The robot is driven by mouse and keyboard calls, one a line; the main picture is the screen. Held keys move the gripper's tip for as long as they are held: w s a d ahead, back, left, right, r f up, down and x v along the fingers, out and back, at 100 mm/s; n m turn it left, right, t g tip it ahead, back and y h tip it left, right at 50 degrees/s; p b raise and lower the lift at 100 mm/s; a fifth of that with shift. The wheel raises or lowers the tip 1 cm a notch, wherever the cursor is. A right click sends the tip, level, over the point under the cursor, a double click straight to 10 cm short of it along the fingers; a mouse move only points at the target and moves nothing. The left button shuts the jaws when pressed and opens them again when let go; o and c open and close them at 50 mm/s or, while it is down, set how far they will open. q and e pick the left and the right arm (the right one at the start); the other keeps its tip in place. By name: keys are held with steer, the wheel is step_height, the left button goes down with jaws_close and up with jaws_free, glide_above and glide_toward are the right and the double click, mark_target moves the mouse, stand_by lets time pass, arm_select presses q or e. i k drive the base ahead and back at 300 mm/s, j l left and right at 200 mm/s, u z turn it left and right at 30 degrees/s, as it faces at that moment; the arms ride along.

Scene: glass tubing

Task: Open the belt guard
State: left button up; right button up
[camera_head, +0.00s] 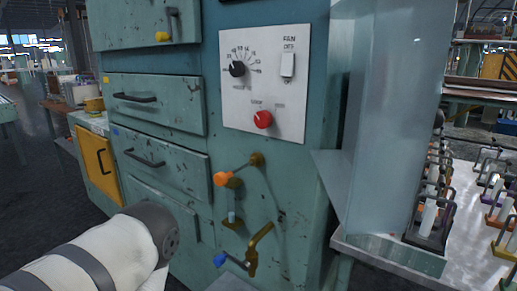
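No part is labelled as the belt guard, and I cannot tell for sure which panel it is. A yellow panel (98,162) with a dark handle is on the low cabinet at the left and looks closed. The teal machine has an upper panel (150,22) with a yellow-tipped latch, and closed fronts with dark bar handles, one higher (158,101) and one lower (150,150). My white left arm comes in at the bottom left, in front of the lower fronts. Its gripper is out of view, and so is my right gripper.
A white control plate (266,82) carries a black knob, a red knob and a fan switch. Below it, valves with an orange handle (222,179) and a blue handle (220,259) stick out. At right, a grey sheet-metal shield (392,110) stands by a table with several small racks.

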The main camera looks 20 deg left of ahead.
mark_target(102, 167)
steer(key=u, duration=1.7)
